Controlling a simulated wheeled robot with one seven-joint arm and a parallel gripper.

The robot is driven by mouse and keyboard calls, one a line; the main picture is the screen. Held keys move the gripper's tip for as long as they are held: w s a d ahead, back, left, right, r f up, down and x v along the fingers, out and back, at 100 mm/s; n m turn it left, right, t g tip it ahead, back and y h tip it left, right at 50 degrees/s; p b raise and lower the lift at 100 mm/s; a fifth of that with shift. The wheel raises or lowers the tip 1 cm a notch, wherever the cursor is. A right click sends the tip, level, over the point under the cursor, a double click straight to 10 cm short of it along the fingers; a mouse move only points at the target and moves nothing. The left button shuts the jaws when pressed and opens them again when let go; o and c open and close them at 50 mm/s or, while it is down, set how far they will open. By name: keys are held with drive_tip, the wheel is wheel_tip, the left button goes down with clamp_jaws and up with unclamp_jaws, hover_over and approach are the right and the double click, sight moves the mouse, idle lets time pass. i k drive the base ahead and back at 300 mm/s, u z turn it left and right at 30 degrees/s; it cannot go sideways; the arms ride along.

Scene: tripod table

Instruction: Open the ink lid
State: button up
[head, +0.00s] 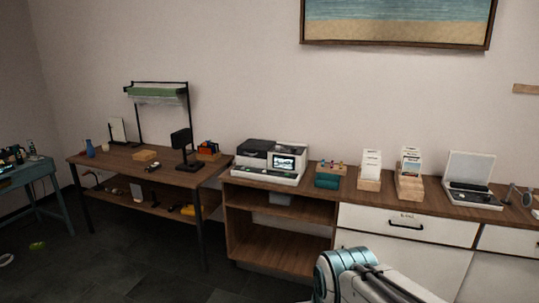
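A white and dark grey printer (262,178) stands on the left end of the long wooden counter, near the middle of the head view. A small lit screen (284,163) faces out from its right half. Its left half has a dark top, which looks shut. I cannot make out an ink lid as a separate part at this size. Part of my white and teal arm shows at the bottom, in front of the counter and well apart from the printer. My gripper is not in view.
Right of the printer stand a teal box (327,181), wooden card holders (369,184) and an open white case (469,180). To the left is a wooden table (120,161) with a dark stand (182,150). Dark floor (140,270) is open in front.

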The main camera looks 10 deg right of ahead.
sight(257, 148)
drive_tip(key=z, duration=0.35)
drive_tip(key=i, duration=1.25)
drive_tip(key=u, duration=0.35)
drive_tip(key=i, duration=1.6)
drive_tip(key=u, duration=0.8)
